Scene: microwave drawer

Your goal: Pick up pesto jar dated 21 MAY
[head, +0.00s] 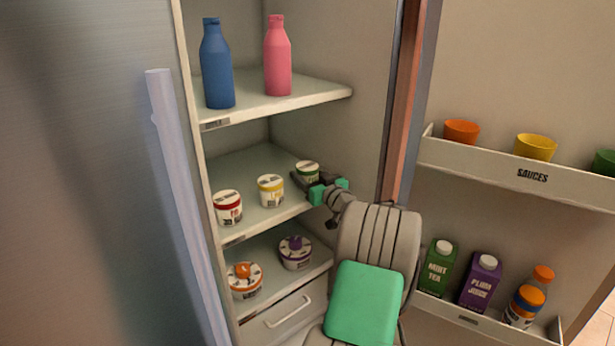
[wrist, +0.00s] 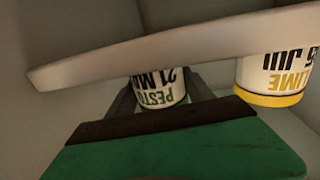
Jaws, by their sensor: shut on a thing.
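The pesto jar (head: 307,172) is white with a green lid and stands at the right end of the middle fridge shelf (head: 262,216). In the wrist view the pesto jar (wrist: 160,88) appears upside down, and its label reads PESTO and 21 M, with the rest cut off. My gripper (head: 313,186) reaches in from the right and is shut on this jar; its fingers also show on both sides of the jar in the wrist view (wrist: 160,103). The pale shelf edge covers part of the jar in the wrist view.
The yellow-lidded lime jar (head: 270,190) stands just left of the pesto jar, and a red-lidded jar (head: 228,207) stands farther left. The upper shelf (head: 270,104) holds two bottles. Two tubs stand below. The open door (head: 512,168) with its racks is at right.

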